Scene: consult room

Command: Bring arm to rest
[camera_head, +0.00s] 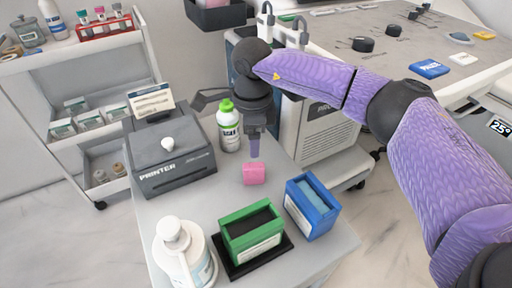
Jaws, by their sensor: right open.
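My right arm (425,145) is purple with black joints and reaches in from the right across the view. Its right gripper (254,149) points down above a small pink block (254,174) on the small grey table (215,195). The fingertips look apart from the block, with a small gap in the picture. The gripper is open and holds nothing that I can see. My left gripper is not in view.
A white shelf cart (75,60) stands left.

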